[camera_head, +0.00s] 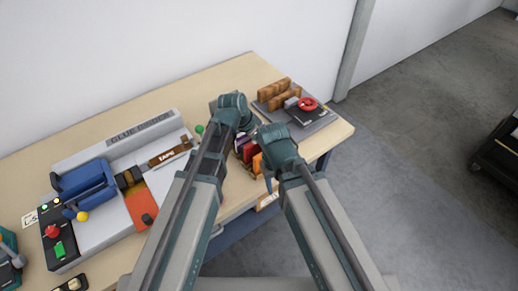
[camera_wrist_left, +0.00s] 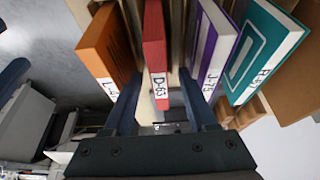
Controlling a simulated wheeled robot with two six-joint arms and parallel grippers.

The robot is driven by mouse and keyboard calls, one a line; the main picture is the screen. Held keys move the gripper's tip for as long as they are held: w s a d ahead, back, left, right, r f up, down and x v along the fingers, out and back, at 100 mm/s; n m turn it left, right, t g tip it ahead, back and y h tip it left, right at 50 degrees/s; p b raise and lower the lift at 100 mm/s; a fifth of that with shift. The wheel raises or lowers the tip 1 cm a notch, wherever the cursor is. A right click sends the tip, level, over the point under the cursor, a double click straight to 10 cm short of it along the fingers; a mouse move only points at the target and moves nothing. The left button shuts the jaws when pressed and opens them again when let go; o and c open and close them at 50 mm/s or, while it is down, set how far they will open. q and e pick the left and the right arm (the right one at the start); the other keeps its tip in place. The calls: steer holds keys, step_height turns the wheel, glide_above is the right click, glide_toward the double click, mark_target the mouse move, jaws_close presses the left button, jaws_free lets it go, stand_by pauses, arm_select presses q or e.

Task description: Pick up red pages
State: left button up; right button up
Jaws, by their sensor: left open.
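The red pages, a red bound block (camera_wrist_left: 154,40) labelled D-63, stand upright in a row in the left wrist view. They show in the head view as a small red spine (camera_head: 249,152) between my two wrists. My left gripper (camera_wrist_left: 160,76) is open, one finger on each side of the red spine. Whether a finger touches it I cannot tell. In the head view my left gripper is hidden behind its wrist. My right gripper (camera_head: 268,180) is mostly hidden by its own wrist, so its jaws cannot be read.
An orange book (camera_wrist_left: 105,45) stands left of the red one; a purple book (camera_wrist_left: 212,45) and a teal book (camera_wrist_left: 262,50) stand right. A glue binder (camera_head: 100,220) fills the table's left. A grey board (camera_head: 312,126) with wooden blocks lies at the far right corner.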

arm_select(q)
jaws_close()
stand_by(0.3)
stand_by(1.1)
